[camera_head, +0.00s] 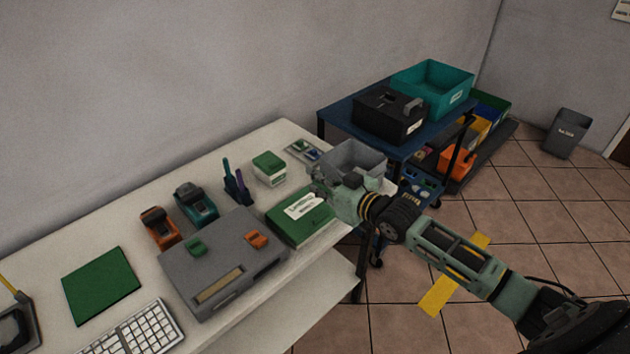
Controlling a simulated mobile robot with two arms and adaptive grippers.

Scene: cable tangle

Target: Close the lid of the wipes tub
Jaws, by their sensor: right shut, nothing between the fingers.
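A small white tub with a green top (269,168), probably the wipes tub, stands towards the back right of the white table. Its top looks level with its rim, but it is too small to tell whether the lid is fully down. My right gripper (318,187) is shut and empty. It reaches in from the right, to the right of this tub and over the far right part of a flat green box with a white label (286,222). I cannot tell whether it touches the box. My left gripper is out of view.
An open grey bin (352,158) is right behind my right gripper. A grey case (215,275), an orange device (158,227), a teal device (196,203) and a pen holder (238,185) stand left of the green box. A blue cart (345,118) stands beyond.

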